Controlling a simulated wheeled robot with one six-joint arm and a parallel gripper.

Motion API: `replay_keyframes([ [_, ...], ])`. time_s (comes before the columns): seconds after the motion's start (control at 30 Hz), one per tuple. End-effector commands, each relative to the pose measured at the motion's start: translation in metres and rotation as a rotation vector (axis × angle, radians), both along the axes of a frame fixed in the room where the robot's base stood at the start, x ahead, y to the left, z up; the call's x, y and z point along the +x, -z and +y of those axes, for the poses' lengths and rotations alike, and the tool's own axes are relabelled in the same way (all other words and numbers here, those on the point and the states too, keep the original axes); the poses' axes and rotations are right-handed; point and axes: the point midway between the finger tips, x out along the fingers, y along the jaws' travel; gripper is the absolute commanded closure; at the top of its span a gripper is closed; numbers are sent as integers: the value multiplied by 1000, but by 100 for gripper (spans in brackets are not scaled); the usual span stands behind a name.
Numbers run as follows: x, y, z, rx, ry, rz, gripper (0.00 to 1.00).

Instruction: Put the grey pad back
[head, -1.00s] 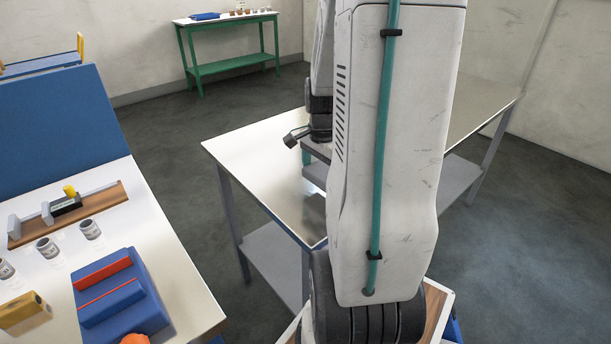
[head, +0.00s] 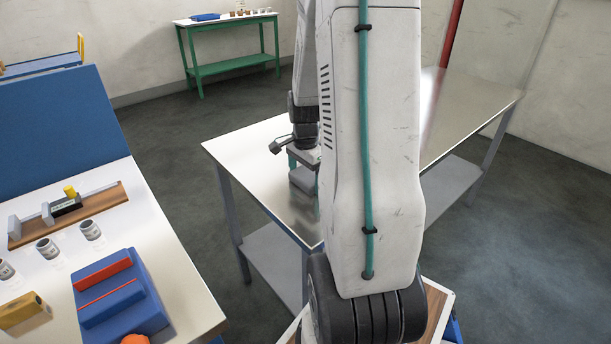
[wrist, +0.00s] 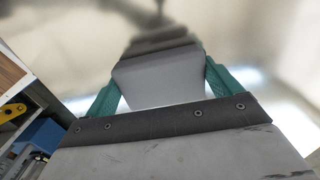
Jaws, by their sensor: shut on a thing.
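My gripper (wrist: 161,88) has teal fingers and is shut on the grey pad (wrist: 158,78), which sits between them in the wrist view. In the head view the pad (head: 302,179) shows as a grey block under my gripper, left of my arm and over the bare metal table (head: 250,150). I cannot tell whether the pad touches the table top. My arm hides part of the gripper and the pad's right side.
A white table on the left bears a wooden board (head: 100,200) with grey uprights, several small jars, a blue block with red strips (head: 120,290) and a yellow-brown block (head: 22,311). A green table (head: 232,68) stands at the back. The metal table's visible top looks clear.

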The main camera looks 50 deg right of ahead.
Motion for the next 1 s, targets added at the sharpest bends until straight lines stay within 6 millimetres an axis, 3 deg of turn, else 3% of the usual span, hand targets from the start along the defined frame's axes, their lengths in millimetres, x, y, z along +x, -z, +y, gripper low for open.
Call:
replay_keyframes([
  [0.03,0,2,0,1,0,1,35],
  [0.07,0,2,0,0,0,1,4],
  [0.1,0,2,0,0,0,1,0],
  [0.47,0,-9,0,-1,0,-2,0],
  [0.8,0,-79,0,-3,0,-2,0],
  [1.0,0,-111,0,-1,0,-2,0],
])
